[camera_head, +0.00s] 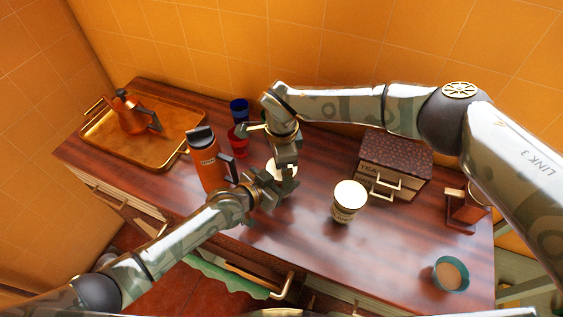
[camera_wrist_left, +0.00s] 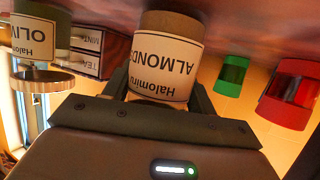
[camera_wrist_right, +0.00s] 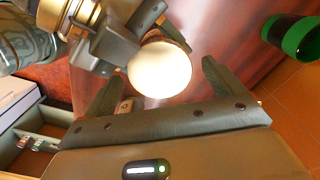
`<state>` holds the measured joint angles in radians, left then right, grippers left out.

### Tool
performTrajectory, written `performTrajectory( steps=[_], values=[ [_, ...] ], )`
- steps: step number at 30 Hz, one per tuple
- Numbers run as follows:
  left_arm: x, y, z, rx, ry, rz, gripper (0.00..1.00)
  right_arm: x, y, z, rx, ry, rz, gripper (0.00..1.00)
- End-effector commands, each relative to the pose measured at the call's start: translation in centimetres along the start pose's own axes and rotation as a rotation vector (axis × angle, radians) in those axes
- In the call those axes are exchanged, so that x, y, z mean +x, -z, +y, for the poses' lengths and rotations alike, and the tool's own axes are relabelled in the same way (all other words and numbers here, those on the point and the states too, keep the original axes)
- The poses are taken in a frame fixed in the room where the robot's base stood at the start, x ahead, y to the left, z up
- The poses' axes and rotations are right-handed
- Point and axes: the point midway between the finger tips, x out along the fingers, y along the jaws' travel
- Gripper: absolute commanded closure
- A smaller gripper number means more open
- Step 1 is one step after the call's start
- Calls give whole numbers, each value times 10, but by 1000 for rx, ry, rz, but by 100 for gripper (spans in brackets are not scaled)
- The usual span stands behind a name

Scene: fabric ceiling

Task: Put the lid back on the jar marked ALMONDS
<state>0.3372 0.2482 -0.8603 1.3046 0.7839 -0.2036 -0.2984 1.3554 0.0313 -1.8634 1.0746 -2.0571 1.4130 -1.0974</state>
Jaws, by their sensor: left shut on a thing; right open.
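The ALMONDS jar (camera_wrist_left: 165,62) stands on the counter, its label upside down in the left wrist view. My left gripper (camera_head: 268,184) is shut on it, with a finger on each side. In the head view the jar is mostly hidden by my grippers. A smooth pale round top, apparently the lid (camera_wrist_right: 160,70), shows at the jar's mouth in the right wrist view. Whether it is fully seated cannot be seen. My right gripper (camera_head: 284,160) is open above the jar, its fingers spread either side of the pale top with gaps.
The OLIVES jar (camera_head: 346,203) with a pale lid stands to the right. An orange flask (camera_head: 210,168) and a red cup (camera_head: 238,141) are close on the left. A teal cup (camera_head: 451,275) stands near the front right.

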Motion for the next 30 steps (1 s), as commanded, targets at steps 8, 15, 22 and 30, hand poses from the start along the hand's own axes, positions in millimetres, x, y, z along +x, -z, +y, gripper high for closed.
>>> performTrajectory(
  steps=[8, 15, 22, 30],
  values=[
    [0, 0, 0, -1, 0, 0, 100, -35, 0, 0, -1, 1, 0, 7],
    [0, 0, 0, -1, 0, 0, 100, -41, 0, 0, 0, 0, 0, 7],
    [0, 0, 0, -1, 0, 0, 100, -42, -6, 0, 0, -2, -27, 11],
    [0, 0, 0, -1, 0, 0, 100, -73, -86, -15, 56, 3, -439, 11]
  ],
)
